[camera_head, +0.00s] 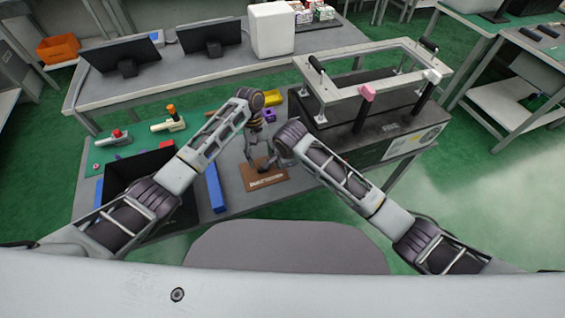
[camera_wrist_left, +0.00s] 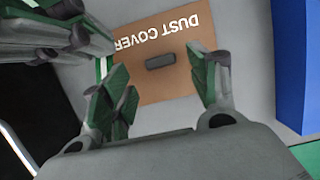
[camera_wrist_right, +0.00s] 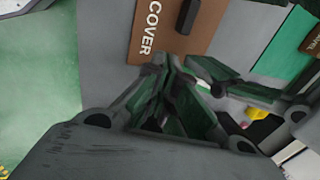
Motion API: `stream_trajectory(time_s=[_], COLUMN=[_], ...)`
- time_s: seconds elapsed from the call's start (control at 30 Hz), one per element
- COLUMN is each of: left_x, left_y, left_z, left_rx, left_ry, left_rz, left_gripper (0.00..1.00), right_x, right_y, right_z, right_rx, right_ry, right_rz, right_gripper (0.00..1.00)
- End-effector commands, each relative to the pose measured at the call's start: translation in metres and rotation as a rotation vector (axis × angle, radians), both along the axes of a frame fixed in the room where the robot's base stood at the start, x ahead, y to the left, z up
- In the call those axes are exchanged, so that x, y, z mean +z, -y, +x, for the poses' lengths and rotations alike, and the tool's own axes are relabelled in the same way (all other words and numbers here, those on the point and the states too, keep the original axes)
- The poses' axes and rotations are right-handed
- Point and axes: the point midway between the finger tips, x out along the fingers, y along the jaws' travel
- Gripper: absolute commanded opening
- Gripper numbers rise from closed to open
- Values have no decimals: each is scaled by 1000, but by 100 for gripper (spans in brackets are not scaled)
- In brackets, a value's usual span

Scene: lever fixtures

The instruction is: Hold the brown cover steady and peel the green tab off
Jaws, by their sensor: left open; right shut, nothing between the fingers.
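The brown cover (camera_head: 252,182) lies flat on the grey table and reads "DUST COVER". A small dark handle (camera_wrist_left: 160,62) stands on it in the left wrist view. My left gripper (camera_wrist_left: 158,68) is open over the cover, its fingers on either side of the handle and apart from each other. A thin green strip (camera_wrist_left: 104,66) shows at the cover's left edge; I cannot tell if it is the tab, as fingers hide part of this area. My right gripper (camera_wrist_right: 165,65) is shut and empty beside the cover's edge, close to the left gripper.
A blue bar (camera_head: 215,187) and a black tray (camera_head: 140,168) lie left of the cover. A dark box (camera_head: 340,120) under a white frame stands to the right. Lever fixtures (camera_head: 168,122) sit on a green mat behind. Both arms crowd together above the cover.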

Motion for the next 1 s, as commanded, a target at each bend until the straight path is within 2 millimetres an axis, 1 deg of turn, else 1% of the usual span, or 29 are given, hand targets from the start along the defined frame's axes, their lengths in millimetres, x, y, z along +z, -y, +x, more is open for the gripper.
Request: stream_trajectory(time_s=[0.03, 0.3, 0.5, 0.7, 1.0], left_x=[9, 46, 64, 70, 70], left_y=[1, -5, -8, -9, -10], left_z=[4, 14, 19, 20, 20], left_rx=[0, 0, 0, 0, 0], left_ry=[5, 3, 0, -1, -2], left_rz=[-5, -1, 1, 2, 3], left_gripper=[64, 64, 64, 64, 64], right_x=[-1, 0, 0, 0, 0], right_y=[-2, -1, 0, 0, 1], right_z=[-2, -1, 0, 0, 0], right_rx=[4, 2, 1, 0, 0], right_ry=[-3, -1, 0, 0, 0], right_rz=[2, 0, 0, -1, -1], right_gripper=[0, 0, 0, 0, 0])
